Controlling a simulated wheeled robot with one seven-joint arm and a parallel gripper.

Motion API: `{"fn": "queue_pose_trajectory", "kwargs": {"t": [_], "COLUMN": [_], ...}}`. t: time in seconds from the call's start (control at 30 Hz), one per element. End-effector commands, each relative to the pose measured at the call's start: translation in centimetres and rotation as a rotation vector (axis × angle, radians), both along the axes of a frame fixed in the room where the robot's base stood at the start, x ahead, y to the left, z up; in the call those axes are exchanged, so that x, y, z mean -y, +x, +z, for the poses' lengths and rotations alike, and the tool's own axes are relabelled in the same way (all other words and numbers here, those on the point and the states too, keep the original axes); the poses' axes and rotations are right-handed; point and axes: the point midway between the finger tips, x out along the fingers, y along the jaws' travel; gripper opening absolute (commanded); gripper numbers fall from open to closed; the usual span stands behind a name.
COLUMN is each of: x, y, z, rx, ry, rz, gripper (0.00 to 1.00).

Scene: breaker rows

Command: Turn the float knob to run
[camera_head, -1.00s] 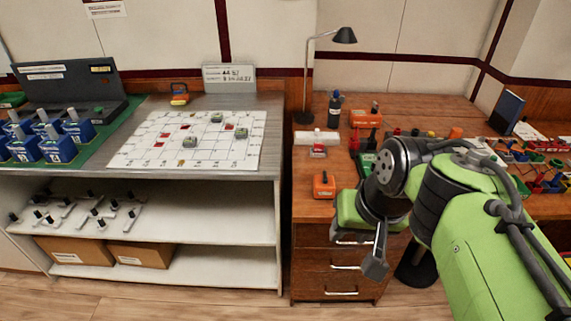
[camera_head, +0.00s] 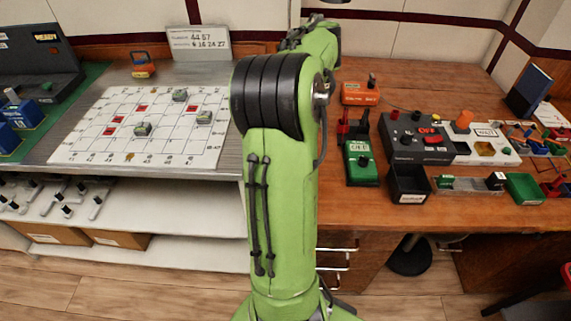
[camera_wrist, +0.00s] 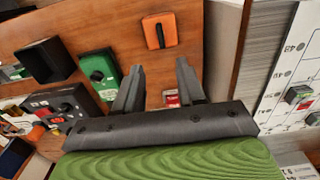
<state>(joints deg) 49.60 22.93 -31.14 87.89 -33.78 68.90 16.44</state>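No label reading float or run is legible, so I cannot tell which knob is the float knob. A green box with a black round knob (camera_head: 361,160) stands on the wooden desk, and also shows in the wrist view (camera_wrist: 100,72). An orange box with a black bar handle (camera_wrist: 160,31) shows at the top of the wrist view. A black panel (camera_head: 425,138) has a red OFF display and dark knobs.
Another orange box (camera_head: 360,93) sits at the back of the desk. A grid board (camera_head: 90,140) lies on the grey bench left. Bare desk shows along the front (camera_head: 450,222).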

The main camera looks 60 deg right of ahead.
Motion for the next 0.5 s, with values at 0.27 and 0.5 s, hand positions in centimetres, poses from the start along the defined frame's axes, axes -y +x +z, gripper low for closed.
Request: {"fn": "queue_pose_trajectory", "kwargs": {"t": [0.27,0.5], "x": [-0.2,-0.2], "y": [0.1,0.1], "z": [-7.4,-13.0], "rx": [-0.002,0.0], "ry": [0.004,0.003], "rz": [0.003,0.003], "gripper": [0.39,0.39]}}
